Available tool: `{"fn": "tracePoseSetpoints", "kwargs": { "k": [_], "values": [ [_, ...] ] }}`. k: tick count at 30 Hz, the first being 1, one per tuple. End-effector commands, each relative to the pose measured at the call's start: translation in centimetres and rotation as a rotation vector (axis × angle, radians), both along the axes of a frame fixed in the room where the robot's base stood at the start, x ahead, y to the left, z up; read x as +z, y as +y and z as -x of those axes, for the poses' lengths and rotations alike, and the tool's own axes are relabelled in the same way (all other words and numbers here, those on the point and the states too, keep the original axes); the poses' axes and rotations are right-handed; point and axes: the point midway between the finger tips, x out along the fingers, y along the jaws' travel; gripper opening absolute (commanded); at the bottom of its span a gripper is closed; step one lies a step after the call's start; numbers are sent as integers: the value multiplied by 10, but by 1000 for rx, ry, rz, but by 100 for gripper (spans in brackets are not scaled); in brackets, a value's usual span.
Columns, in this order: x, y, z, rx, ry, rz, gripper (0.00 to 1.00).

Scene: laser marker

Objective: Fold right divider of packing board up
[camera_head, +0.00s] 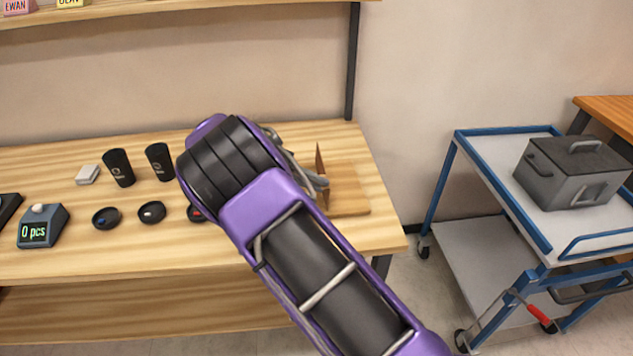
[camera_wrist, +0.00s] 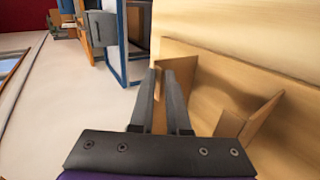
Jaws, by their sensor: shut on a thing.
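The packing board (camera_head: 350,196) is a light wooden plate at the right end of the table, partly hidden by my arm. A thin brown divider (camera_head: 320,163) stands up from it. In the wrist view the board (camera_wrist: 215,72) lies ahead of and right of the fingers, and another panel (camera_wrist: 258,118) is raised at an angle on the right. My gripper (camera_wrist: 163,82) is shut on a thin brown divider (camera_wrist: 160,115) at the board's left side in that view. In the head view my gripper (camera_head: 316,180) is mostly hidden behind my purple arm.
Two black cups (camera_head: 118,167), several small dark bowls (camera_head: 106,217) and a counter display (camera_head: 42,227) stand on the table (camera_head: 120,262) to the left. A blue cart (camera_head: 545,235) with a grey box (camera_head: 572,172) stands right of the table, across a floor gap.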

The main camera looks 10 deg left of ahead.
Motion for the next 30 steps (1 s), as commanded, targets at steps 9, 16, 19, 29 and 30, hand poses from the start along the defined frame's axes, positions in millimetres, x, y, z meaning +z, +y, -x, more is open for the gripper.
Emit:
{"fn": "tracePoseSetpoints", "kwargs": {
  "k": [9,16,19,29,30],
  "values": [
    [-18,2,6,2,24,-13,29],
    [-16,3,5,2,22,-15,34],
    [-13,7,6,3,20,-15,34],
    [28,58,19,5,13,-15,34],
    [34,66,21,5,12,-14,34]
  ]
}}
